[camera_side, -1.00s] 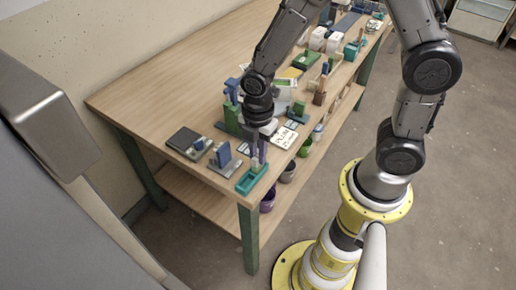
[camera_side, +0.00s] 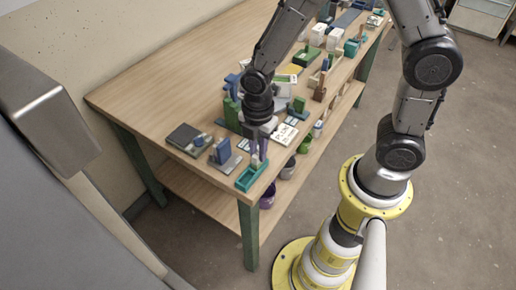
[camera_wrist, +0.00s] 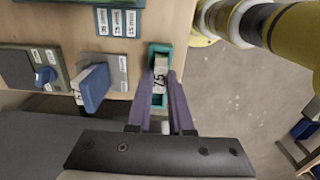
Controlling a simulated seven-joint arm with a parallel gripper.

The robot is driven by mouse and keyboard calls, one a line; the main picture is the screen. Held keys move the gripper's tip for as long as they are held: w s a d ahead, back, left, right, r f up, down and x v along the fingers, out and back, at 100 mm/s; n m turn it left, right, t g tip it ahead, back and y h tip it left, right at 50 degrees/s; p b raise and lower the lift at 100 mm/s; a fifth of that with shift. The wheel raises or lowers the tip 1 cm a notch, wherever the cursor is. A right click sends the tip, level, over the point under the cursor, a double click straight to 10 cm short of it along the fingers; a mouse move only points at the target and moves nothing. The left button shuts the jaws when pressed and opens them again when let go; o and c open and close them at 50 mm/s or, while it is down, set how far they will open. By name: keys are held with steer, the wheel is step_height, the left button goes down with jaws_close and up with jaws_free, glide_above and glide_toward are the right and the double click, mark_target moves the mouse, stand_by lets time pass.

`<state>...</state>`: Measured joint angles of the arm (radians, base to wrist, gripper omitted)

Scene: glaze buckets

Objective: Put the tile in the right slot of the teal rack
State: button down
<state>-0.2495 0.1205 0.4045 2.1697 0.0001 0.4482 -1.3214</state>
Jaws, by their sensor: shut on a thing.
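The teal rack (camera_side: 243,182) sits at the near corner of the table; its end also shows in the wrist view (camera_wrist: 155,48). My gripper (camera_side: 258,153) is over the rack, its purple fingers (camera_wrist: 161,82) pointing down at it. It is shut on a pale tile (camera_wrist: 160,86) with a dark-printed label. The tile is in line with the rack in the wrist view and covers much of it. I cannot tell whether the tile's lower edge is inside a slot or just above. The rack's separate slots cannot be made out.
A grey stand with a blue piece (camera_side: 222,151) is close left of the rack, and a dark block with a blue knob (camera_side: 187,137) is beyond it. Several labelled plates (camera_wrist: 118,22) lie behind. The table's edge is just right of the rack.

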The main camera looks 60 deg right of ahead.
steer(key=shift+f, duration=0.1)
steer(key=c, duration=0.7)
jaws_free()
steer(key=shift+c, duration=0.2)
steer(key=shift+r, duration=3.5)
steer(key=shift+d, duration=0.1)
